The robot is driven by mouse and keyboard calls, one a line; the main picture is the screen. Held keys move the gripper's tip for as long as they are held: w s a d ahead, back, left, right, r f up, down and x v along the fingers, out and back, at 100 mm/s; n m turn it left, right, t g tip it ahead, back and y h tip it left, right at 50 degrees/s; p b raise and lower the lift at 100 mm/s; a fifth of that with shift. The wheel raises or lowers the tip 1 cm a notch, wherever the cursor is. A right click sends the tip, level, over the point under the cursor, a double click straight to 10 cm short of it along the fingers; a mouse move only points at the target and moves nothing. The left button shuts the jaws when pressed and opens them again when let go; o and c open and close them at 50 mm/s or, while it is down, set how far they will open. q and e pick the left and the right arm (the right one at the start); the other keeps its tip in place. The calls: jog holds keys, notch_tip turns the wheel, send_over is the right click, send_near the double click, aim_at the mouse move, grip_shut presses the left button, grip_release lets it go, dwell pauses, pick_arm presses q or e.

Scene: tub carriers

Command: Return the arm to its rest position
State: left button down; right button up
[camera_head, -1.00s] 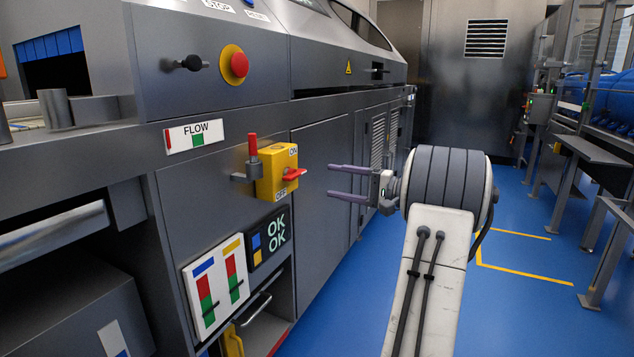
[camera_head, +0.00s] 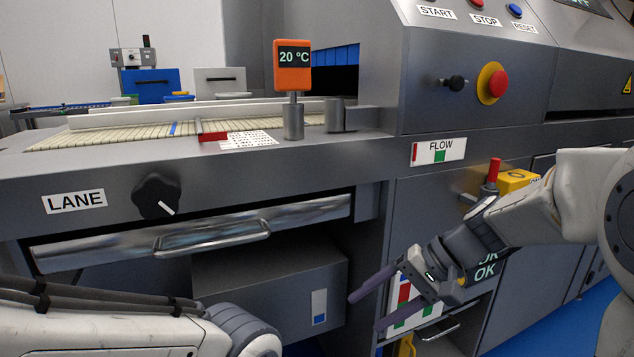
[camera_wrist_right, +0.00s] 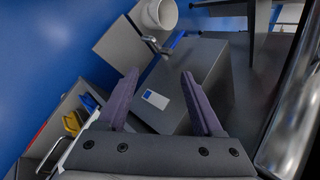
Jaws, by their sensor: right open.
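My right arm comes in from the right in the head view. Its gripper (camera_head: 372,300) is open and empty, its two purple fingers pointing left and down in front of the machine's lower front. In the right wrist view the fingers (camera_wrist_right: 160,100) stand apart with nothing between them, and a grey box with a white and blue label (camera_wrist_right: 155,99) shows beyond them. My left arm comes in at the lower left of the head view; its gripper is out of the frame.
An orange 20 °C display (camera_head: 292,66) stands on the ledge. A yellow switch box (camera_head: 515,182) is partly behind my right arm. Blue floor (camera_head: 545,335) is clear at lower right.

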jog(key=s+a+f+n+h+p, duration=0.1)
jog(key=s+a+n+h, duration=0.1)
jog(key=s+n, duration=0.35)
jog(key=s+a+f+n+g+h+p, duration=0.1)
jog(key=s+a+f+n+h, duration=0.15)
jog(key=s, duration=0.55)
jog(key=s+a+n+h+p, duration=0.1)
jog(key=s+n+h, duration=0.2)
jog(key=s, duration=0.4)
notch_tip(320, 180, up, 38)
jog(key=p, duration=3.8)
jog(key=shift+w+f, duration=0.15)
jog(key=shift+f, duration=0.1)
